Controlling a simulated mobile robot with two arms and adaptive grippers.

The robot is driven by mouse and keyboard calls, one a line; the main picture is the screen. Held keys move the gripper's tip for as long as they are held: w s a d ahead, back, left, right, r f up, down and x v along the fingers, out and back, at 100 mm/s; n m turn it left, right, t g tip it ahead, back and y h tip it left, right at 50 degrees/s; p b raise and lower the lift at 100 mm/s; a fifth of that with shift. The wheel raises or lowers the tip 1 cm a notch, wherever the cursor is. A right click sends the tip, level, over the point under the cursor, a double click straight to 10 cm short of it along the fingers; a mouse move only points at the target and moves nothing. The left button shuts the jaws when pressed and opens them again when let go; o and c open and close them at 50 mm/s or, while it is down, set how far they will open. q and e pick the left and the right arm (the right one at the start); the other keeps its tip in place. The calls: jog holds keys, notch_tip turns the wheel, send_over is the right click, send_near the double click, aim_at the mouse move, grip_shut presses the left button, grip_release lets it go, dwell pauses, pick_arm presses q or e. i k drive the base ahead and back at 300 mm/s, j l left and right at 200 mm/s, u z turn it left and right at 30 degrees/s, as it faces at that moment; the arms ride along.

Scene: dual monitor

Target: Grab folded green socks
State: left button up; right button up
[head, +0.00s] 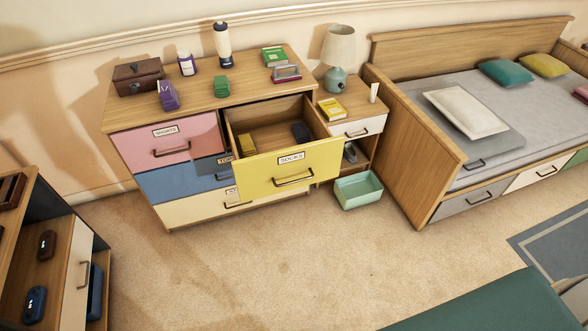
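A small folded green item (222,87), which looks like the folded green socks, sits on top of the wooden dresser (240,97), near its front edge. The yellow drawer (290,174) labelled SOCKS is pulled open at the dresser's upper right. Inside it are a dark blue folded item (301,132) and a yellowish one (246,143) by the front panel. Neither of my grippers shows in the head view.
The dresser top also holds a brown box (138,76), a tall bottle (222,44) and a green book (274,57). The open drawer juts out over the floor. A nightstand, a mint bin (358,190) and a bed stand right. Carpet in front is clear.

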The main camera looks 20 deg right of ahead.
aim_at(222, 83)
jog(key=i+j+z, duration=0.1)
jog(key=i+z, duration=0.15)
jog(key=z, duration=0.2)
jog(key=i+j+z, duration=0.2)
jog(key=z, duration=0.25)
